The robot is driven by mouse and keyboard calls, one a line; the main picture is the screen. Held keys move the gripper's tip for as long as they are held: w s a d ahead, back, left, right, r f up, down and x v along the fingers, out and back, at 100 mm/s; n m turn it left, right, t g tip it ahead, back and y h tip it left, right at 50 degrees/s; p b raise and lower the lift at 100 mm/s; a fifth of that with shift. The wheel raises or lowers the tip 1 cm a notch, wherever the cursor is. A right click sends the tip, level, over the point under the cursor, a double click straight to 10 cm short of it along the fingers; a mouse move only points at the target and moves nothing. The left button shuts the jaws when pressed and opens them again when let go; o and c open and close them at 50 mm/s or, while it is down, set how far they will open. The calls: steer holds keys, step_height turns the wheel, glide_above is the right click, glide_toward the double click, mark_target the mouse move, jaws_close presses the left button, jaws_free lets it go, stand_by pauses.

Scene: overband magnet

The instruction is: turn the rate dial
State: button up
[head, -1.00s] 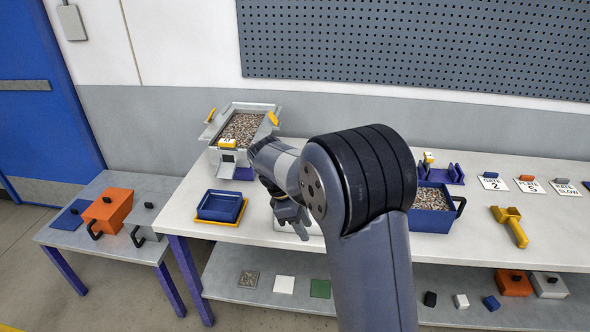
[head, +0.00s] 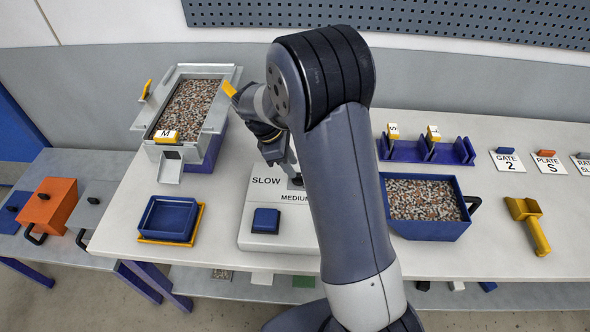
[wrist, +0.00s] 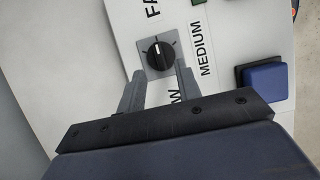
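The rate dial (wrist: 160,52), a round black knob with a white pointer mark, sits on a white panel (wrist: 105,45). It is labelled MEDIUM, with other words partly cut off or hidden. In the wrist view the pointer stands roughly upright. My gripper (wrist: 159,75) is open, its two grey fingers apart, with the tips at the near edge of the dial. I cannot tell whether they touch it. In the head view my gripper (head: 285,168) is over the back of the panel (head: 258,241), and my arm hides its right part, including the word after MEDIUM.
A blue button (head: 266,220) is on the panel's front. A gravel-filled grey tray feeder (head: 218,120) and blue tray (head: 168,219) stand left.

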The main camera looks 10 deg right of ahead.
steer(key=shift+x, duration=1.85)
steer(key=shift+s, duration=0.1)
steer(key=shift+c, duration=0.5)
jaws_close()
